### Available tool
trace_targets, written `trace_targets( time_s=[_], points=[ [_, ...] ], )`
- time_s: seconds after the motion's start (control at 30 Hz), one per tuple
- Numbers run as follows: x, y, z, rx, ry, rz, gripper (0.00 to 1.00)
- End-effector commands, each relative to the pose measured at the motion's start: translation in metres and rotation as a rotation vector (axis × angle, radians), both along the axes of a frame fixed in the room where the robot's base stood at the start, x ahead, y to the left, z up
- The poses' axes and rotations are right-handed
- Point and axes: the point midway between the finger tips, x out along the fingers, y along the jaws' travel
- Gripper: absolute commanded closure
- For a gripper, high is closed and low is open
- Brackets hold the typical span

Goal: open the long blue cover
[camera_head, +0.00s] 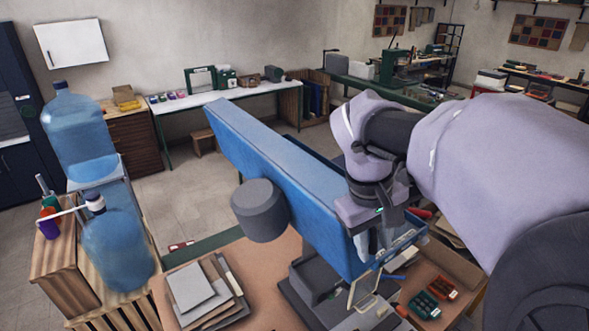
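The long blue cover (290,190) is a long, box-like velvet-blue piece in the middle of the view. It runs slantwise from the upper left down to the lower right, over a grey base (315,285) on the workbench. A grey cylinder (260,209) sticks out from its near side. My gripper (372,243) is at the cover's lower right end, and my wrist hides part of that end. The fingers are small and dark here. I cannot tell whether they are open, shut or touching the cover.
The brown bench (262,262) carries a stack of grey sheets (200,290) at front left and a green parts tray (425,305) at right. Large blue water bottles (120,248) stand on wooden cabinets at left. Open floor (190,200) lies behind the bench.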

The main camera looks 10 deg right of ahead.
Motion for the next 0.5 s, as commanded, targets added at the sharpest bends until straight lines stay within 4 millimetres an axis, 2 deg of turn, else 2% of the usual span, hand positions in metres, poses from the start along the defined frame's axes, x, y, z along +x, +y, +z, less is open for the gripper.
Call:
trace_targets(
  time_s=[0.07, 0.23, 0.27, 0.5],
  points=[
    [0.0000, 0.0001, 0.0003, 0.000, 0.000, 0.000, 0.66],
    [0.0000, 0.0001, 0.0004, 0.000, 0.000, 0.000, 0.97],
    [0.0000, 0.0001, 0.0005, 0.000, 0.000, 0.000, 1.00],
    [0.0000, 0.0000, 0.0006, 0.000, 0.000, 0.000, 1.00]
  ],
)
